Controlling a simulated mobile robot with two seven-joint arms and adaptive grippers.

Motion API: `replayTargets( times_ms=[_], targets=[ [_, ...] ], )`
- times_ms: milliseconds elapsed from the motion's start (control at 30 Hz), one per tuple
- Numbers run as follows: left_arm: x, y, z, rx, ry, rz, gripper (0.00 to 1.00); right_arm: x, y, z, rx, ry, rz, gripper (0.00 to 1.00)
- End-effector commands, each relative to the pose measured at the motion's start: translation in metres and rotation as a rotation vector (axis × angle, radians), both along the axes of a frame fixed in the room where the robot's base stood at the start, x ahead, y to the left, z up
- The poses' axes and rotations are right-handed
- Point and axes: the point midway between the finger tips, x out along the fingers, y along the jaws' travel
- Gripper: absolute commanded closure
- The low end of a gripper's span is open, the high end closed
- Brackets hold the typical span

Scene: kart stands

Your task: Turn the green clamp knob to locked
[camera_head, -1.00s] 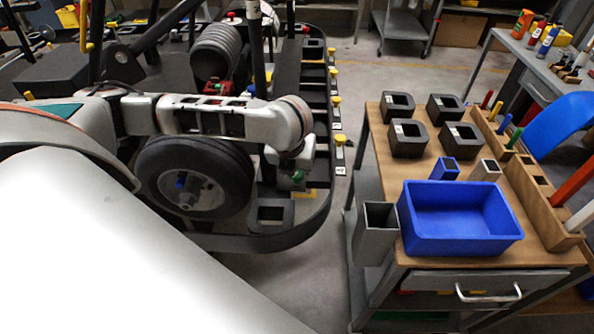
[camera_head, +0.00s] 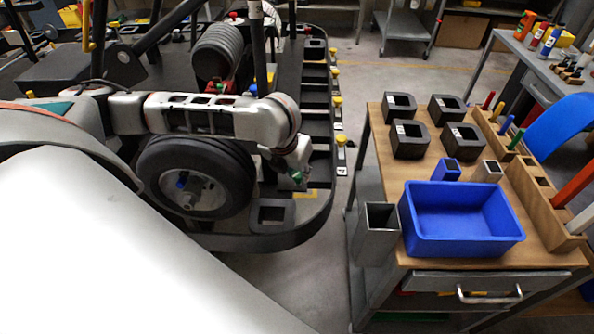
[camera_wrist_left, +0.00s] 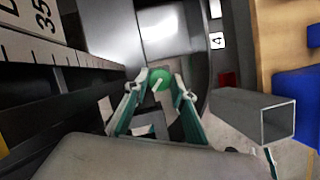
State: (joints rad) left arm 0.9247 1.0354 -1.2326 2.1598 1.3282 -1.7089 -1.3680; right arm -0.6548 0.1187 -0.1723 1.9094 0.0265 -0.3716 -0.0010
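The green clamp knob (camera_wrist_left: 159,79) has a pale pointer line across its top. It sits between the two teal-sided fingertips of my left gripper (camera_wrist_left: 161,77) in the left wrist view. The fingertips lie close on either side of it and look shut on it. In the head view the knob (camera_head: 297,176) is a small green spot right below my left wrist, at the inner edge of the kart's side; the fingers are hard to make out there. The locked mark is not readable. My right gripper is not in view.
A kart wheel (camera_head: 190,180) stands left of my wrist, and a black bumper rail (camera_head: 290,236) curves around below.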

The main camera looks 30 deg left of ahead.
Motion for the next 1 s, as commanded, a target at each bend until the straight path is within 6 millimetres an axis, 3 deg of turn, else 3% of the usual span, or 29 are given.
replayTargets(
  times_ms=[467, 1000],
  targets=[
    [-0.001, 0.000, 0.004, 0.000, 0.000, 0.000, 0.59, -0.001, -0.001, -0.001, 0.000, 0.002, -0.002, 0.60],
    [-0.037, -0.006, 0.092, 0.000, -0.003, -0.001, 0.59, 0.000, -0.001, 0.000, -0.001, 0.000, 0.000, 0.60]
  ],
)
